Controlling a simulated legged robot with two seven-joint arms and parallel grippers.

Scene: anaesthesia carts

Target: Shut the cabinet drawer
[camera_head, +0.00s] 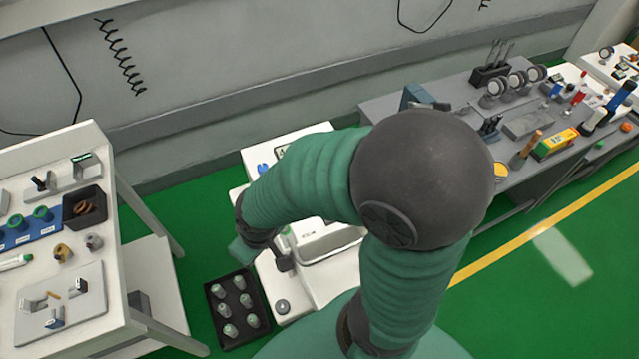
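A white cabinet (297,294) stands in the middle, largely covered by my green and grey arm. A pale raised box or tray-like part (330,246) shows beside the forearm. I cannot tell whether it is a drawer, and no drawer front can be made out clearly. One arm of mine, apparently the right, rises from the bottom, bends at a large dark elbow and reaches down-left to the cabinet's left side. Its fingers cannot be made out, nor whether they touch the cabinet. My other gripper is out of view.
A black tray (260,327) of small vials is beside the cabinet at lower left. A white table (92,337) with parts stands at left. A grey bench (388,108) with instruments is at right. Green floor (510,310) is open at lower right.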

